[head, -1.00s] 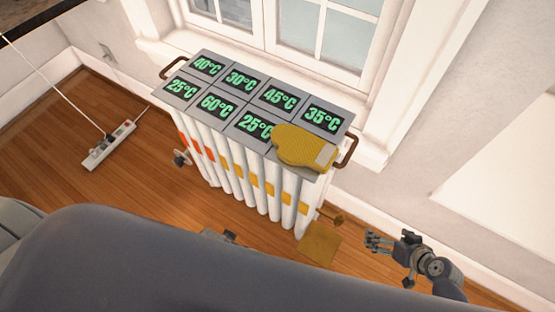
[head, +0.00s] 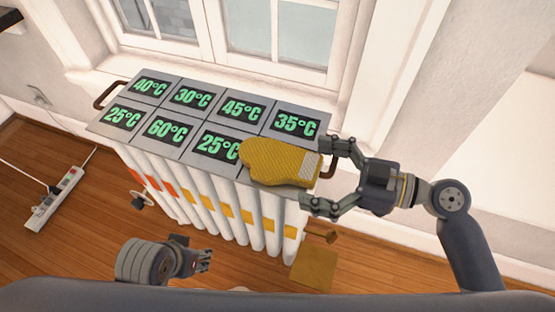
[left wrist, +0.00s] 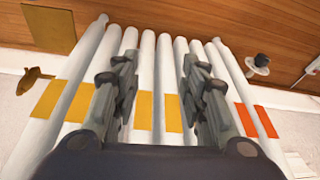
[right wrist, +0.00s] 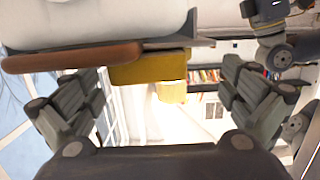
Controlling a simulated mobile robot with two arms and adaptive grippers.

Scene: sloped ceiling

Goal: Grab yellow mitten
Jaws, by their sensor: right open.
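The yellow mitten (head: 275,162) lies flat on the right front of the tiled grey top over the radiator, its pale cuff pointing right. It also shows in the right wrist view (right wrist: 150,69). My right gripper (head: 317,174) is open at the cuff end, one finger on the far side and one on the near side. I cannot tell if they touch the mitten. My left gripper (head: 208,260) is low in front of the radiator. Its fingers stand apart and empty in the left wrist view (left wrist: 157,90).
The white radiator (head: 215,205) stands below a window. Its grey top (head: 185,98) carries several green temperature readings and has a brown handle (head: 328,166) close to my right gripper. A power strip (head: 55,197) lies on the floor at left. A yellow square (head: 313,265) lies near the radiator's foot.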

